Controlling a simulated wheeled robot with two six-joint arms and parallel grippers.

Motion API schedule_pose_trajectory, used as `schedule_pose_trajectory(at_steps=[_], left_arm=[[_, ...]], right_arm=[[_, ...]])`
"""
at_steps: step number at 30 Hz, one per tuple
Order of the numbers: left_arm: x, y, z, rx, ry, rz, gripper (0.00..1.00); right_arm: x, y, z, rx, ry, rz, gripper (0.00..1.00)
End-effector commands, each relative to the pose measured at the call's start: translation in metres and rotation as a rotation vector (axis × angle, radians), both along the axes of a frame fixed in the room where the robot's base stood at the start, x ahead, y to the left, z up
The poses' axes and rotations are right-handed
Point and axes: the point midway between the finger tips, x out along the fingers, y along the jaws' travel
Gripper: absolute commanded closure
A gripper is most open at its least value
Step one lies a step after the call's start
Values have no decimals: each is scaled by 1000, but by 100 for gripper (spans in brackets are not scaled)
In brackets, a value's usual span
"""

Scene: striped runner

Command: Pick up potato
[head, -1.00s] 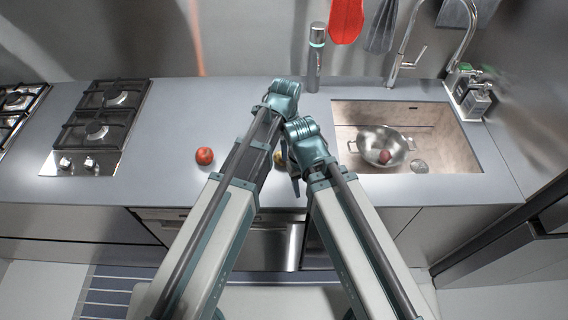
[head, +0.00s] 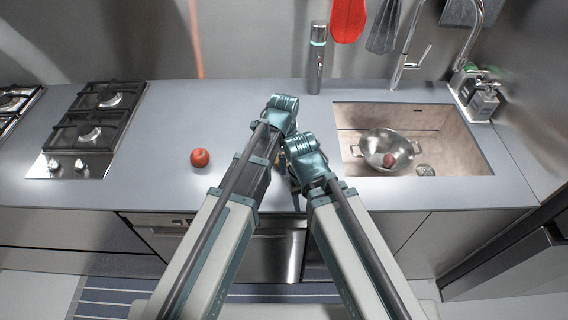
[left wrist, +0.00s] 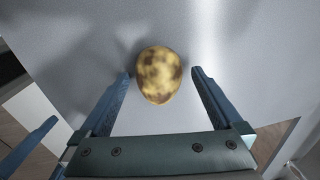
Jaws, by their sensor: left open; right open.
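The potato (left wrist: 160,75) is yellow with brown patches. In the left wrist view it lies on the grey counter. My left gripper (left wrist: 160,76) is open, with one finger on each side of the potato's near part; I see gaps on both sides. In the head view my arms hide nearly all of the potato and my left gripper. My right gripper (head: 296,197) is open near the counter's front edge, partly hidden by its wrist.
A red apple or tomato (head: 200,158) sits on the counter (head: 165,130) left of my arms. A sink (head: 455,155) at the right holds a metal colander (head: 372,146) with a reddish item (head: 389,160). A stove (head: 95,130) is at the left. A tall cylinder (head: 317,60) stands behind.

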Motion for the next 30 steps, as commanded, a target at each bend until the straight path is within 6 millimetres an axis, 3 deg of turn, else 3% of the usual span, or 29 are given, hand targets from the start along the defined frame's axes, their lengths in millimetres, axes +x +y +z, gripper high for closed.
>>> schedule_pose_trajectory(at_steps=[5, 18, 21, 30], left_arm=[[0, 0, 1, 0, 0, 0, 2], [0, 0, 1, 0, 0, 0, 81], [0, 0, 1, 0, 0, 0, 95], [0, 0, 4, 0, 0, 0, 95]], right_arm=[[0, 0, 1, 0, 0, 0, 50], [0, 0, 1, 0, 0, 0, 50], [0, 0, 1, 0, 0, 0, 50], [0, 0, 4, 0, 0, 0, 50]])
